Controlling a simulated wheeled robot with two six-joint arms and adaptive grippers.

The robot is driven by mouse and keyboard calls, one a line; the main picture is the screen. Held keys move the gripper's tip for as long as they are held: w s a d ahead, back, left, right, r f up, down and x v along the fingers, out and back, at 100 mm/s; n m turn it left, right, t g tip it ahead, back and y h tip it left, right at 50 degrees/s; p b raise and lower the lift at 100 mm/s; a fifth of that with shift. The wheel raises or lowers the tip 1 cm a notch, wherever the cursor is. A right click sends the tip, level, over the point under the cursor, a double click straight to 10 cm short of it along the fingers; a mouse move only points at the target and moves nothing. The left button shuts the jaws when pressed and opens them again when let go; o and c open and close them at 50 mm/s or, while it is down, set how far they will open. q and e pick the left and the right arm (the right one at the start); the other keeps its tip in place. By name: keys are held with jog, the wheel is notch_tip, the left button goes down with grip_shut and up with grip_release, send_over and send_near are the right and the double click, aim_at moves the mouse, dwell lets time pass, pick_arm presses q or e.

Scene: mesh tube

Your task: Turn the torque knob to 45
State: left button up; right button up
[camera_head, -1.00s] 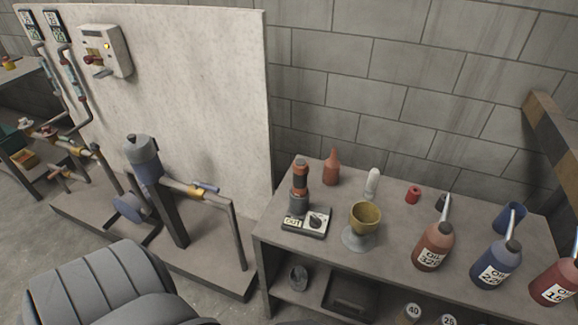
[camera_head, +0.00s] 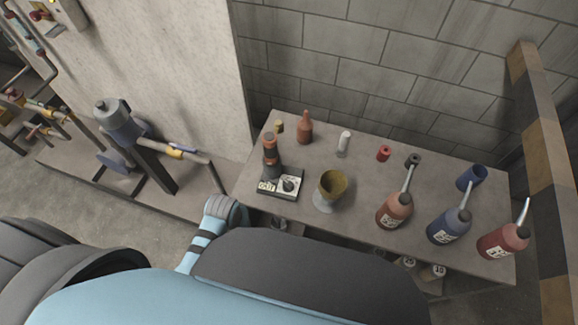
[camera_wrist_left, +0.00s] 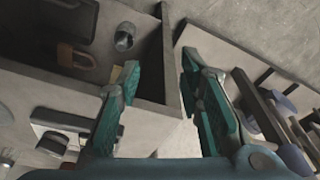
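The torque knob (camera_head: 289,184) is a small black dial on a white-faced box (camera_head: 275,191) with an "OUT" label, near the front left of the workbench. A dark cylindrical tool (camera_head: 270,158) with orange-brown bands stands upright at the box's back left. In the left wrist view, a pale box with a dark round part (camera_wrist_left: 53,143), apparently the knob, lies left of my fingers. My left gripper (camera_wrist_left: 160,62) has teal fingers spread apart with nothing between them, apart from the knob. The head view shows my arm links below the bench, but not the left fingers. My right gripper is not in view.
The workbench (camera_head: 350,215) also holds a yellow cup (camera_head: 332,186) on a grey base, a red-brown bottle (camera_head: 305,128) and several spouted oil bottles (camera_head: 394,211). A pump rig (camera_head: 122,125) stands at left. A striped post (camera_head: 545,150) rises at right.

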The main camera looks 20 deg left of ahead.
pick_arm(q)
jog(key=w+d+r+n+p, duration=0.2)
jog(key=w+r, duration=0.3)
jog(key=r, duration=0.3)
notch_tip(320, 180, up, 9)
jog(key=n+g, duration=0.2)
jog(key=n, duration=0.4)
send_over(289, 184)
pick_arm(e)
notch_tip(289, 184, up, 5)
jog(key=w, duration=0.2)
pick_arm(q)
jog(key=shift+h, duration=0.4)
notch_tip(289, 184, down, 13)
jog(key=b, duration=1)
jog(key=shift+f, duration=0.2)
jog(key=shift+f+b, duration=0.3)
jog(key=shift+b, duration=0.2)
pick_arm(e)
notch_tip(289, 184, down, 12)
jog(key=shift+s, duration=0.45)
pick_arm(q)
jog(key=shift+r, duration=0.1)
grip_shut()
